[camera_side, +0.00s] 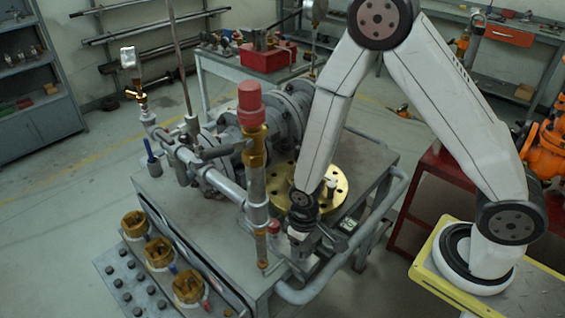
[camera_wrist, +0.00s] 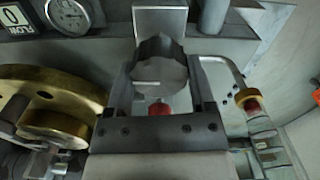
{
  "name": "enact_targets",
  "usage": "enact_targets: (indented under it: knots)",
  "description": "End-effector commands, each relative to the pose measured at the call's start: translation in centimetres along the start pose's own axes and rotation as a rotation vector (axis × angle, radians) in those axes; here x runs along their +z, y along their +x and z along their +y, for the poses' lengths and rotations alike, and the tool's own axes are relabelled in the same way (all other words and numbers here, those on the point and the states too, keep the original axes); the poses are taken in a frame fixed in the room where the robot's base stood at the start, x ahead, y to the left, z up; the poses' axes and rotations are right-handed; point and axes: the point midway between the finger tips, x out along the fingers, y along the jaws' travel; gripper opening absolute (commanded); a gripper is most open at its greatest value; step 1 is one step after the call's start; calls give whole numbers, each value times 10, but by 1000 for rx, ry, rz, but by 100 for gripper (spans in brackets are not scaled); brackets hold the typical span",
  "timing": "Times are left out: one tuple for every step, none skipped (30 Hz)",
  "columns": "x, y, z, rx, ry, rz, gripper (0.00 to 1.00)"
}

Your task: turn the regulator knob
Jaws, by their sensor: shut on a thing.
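The regulator knob (camera_wrist: 158,68) is a grey, scalloped disc between the two dark fingers of my gripper (camera_wrist: 163,76) in the wrist view. The fingers are shut on it from left and right. A small red piece (camera_wrist: 160,107) shows between the knob and the gripper's base. In the side view, my gripper (camera_side: 303,262) is low at the near right part of the grey bench (camera_side: 380,165). The knob cannot be made out there, hidden by the gripper and pipework.
A brass flange (camera_wrist: 55,95) lies left of the gripper in the wrist view. A round gauge (camera_wrist: 70,15) and a FLOW display (camera_wrist: 12,20) are above it. In the side view, a red-capped vertical pipe (camera_side: 252,130) stands left of my arm. A grey rail (camera_side: 325,292) runs along the bench edge.

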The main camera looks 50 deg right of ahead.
Motion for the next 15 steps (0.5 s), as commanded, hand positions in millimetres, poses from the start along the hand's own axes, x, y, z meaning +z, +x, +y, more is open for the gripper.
enact_targets:
  knots:
    - [0,-1,0,0,43,1,11]
    - [0,-1,0,0,72,1,11]
    - [0,-1,0,0,110,1,11]
    - [0,-1,0,0,138,1,11]
    - [0,-1,0,0,167,1,11]
    - [0,-1,0,0,205,1,11]
    - [0,-1,1,0,233,1,11]
    - [0,-1,1,0,262,1,11]
    - [0,-1,1,0,300,1,11]
    - [0,-1,1,0,328,1,11]
    - [0,-1,1,0,357,1,11]
    - [0,-1,1,0,395,1,11]
    - [0,-1,1,0,423,1,11]
    - [0,-1,1,-1,452,1,11]
    - [0,-1,1,-1,489,1,11]
